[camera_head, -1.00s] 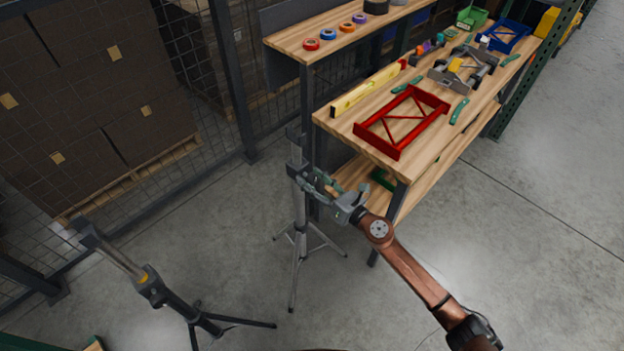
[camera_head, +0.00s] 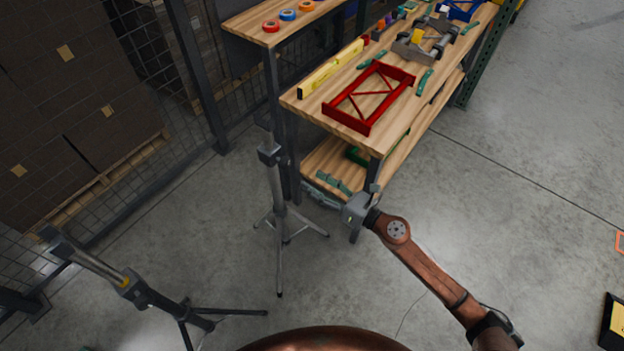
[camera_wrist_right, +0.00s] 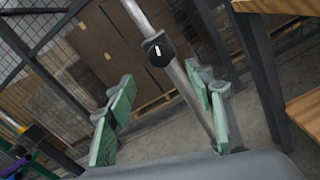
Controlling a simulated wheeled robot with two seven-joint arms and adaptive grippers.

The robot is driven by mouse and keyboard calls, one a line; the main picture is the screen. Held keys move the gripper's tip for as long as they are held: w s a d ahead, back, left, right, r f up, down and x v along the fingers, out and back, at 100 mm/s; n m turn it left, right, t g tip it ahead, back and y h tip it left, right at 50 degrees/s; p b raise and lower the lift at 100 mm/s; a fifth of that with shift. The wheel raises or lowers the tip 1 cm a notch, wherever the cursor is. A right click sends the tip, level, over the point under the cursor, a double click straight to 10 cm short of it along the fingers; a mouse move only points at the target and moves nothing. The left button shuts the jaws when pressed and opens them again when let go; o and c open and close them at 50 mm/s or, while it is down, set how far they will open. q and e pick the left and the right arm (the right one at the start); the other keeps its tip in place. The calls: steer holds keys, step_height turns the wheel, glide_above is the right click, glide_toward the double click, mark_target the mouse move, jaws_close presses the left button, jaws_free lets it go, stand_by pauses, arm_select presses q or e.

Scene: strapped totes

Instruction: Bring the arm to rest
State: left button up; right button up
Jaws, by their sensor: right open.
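My right arm (camera_head: 430,270) is copper-brown and comes in from the lower right in the head view. Its right gripper (camera_head: 322,187) is open and empty, beside the workbench's front leg and near the lower shelf. In the right wrist view its two green-padded fingers (camera_wrist_right: 165,110) stand wide apart. A grey tripod stand (camera_head: 277,190) is just left of the fingertips in the head view. Its pole (camera_wrist_right: 178,70) shows beyond the fingers in the wrist view, and I see no grip on it. My left gripper is not in view.
A wooden workbench (camera_head: 318,108) holds a red frame (camera_head: 368,97), a yellow level (camera_head: 330,70) and several tools. A second tripod stand (camera_head: 130,287) is at lower left. Mesh fencing with stacked boxes (camera_head: 60,110) is behind. The floor on the right is mostly clear.

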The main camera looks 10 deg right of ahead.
stand_by(0.4)
